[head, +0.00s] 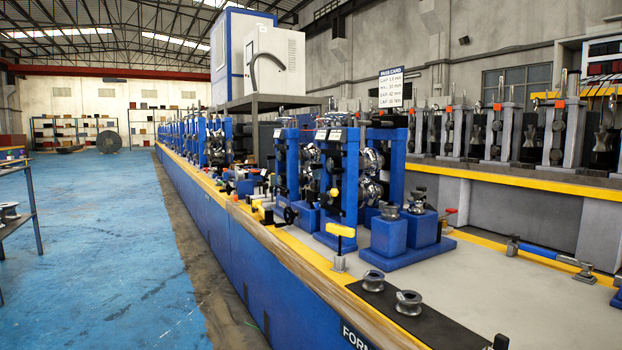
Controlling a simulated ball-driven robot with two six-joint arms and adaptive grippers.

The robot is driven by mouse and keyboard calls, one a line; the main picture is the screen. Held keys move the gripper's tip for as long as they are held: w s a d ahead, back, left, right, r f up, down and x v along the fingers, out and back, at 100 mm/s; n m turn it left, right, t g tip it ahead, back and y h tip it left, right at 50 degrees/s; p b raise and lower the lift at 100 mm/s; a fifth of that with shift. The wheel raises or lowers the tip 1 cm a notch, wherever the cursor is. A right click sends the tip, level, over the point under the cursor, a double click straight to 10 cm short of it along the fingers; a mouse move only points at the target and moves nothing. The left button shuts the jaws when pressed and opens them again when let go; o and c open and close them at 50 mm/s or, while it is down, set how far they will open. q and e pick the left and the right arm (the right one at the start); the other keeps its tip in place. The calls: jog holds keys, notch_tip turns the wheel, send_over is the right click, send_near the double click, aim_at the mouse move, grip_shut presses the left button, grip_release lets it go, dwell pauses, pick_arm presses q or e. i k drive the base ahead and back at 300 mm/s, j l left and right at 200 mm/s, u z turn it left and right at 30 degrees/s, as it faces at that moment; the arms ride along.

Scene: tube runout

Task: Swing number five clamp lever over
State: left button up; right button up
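Several levers show in the head view, and I can read no number five on any of them. A yellow-handled lever (342,231) stands on a short post at the front edge of the blue mill bed. A small red-handled lever (448,212) sits beside the blue blocks to its right. A long blue bar with metal ends (546,253) lies on the pale bed top at the right. More small yellow and red handles (262,209) crowd the bed further back, too small to tell apart. Neither of my grippers is in view.
Blue roll stands (337,180) with shiny rollers rise from the bed. Two loose metal rollers (409,302) rest on a dark mat in front. A pass card (390,88) hangs behind. The blue floor (100,240) to the left is mostly clear, with a table at its edge.

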aim_at(314, 166)
jog(key=i+j+z, duration=0.1)
jog(key=i+j, duration=1.1)
jog(key=i+j+z, duration=0.15)
jog(key=i+j, duration=0.45)
jog(key=i+j+z, duration=0.1)
jog(key=i+j, duration=0.45)
jog(key=j, duration=0.2)
